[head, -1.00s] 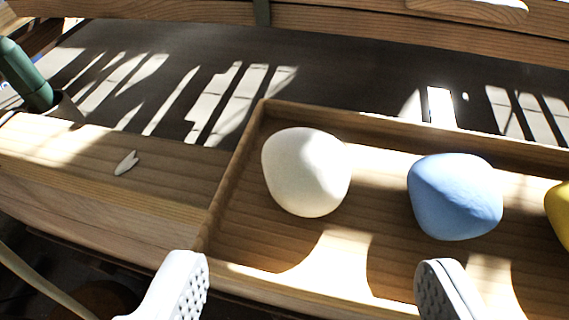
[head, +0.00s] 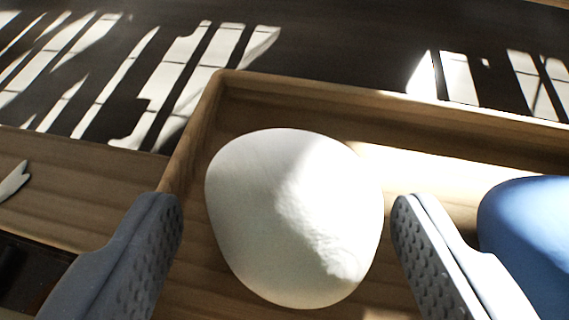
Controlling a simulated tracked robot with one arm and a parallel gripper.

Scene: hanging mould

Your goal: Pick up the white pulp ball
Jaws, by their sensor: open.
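The white pulp ball (head: 290,220) is a rounded, slightly lopsided lump in the wooden tray (head: 400,104), near the tray's left end. Sunlight falls across its right side. My gripper (head: 285,215) is open, with one grey textured finger on each side of the ball. A narrow gap shows between the ball and the left finger, and a very slim one at the right finger. I cannot tell how deep the fingertips reach beside it.
A blue lump (head: 535,235) lies in the tray just right of my right finger, close to it. The tray's left wall runs near my left finger. A small pale chip (head: 13,182) lies on the wood at far left.

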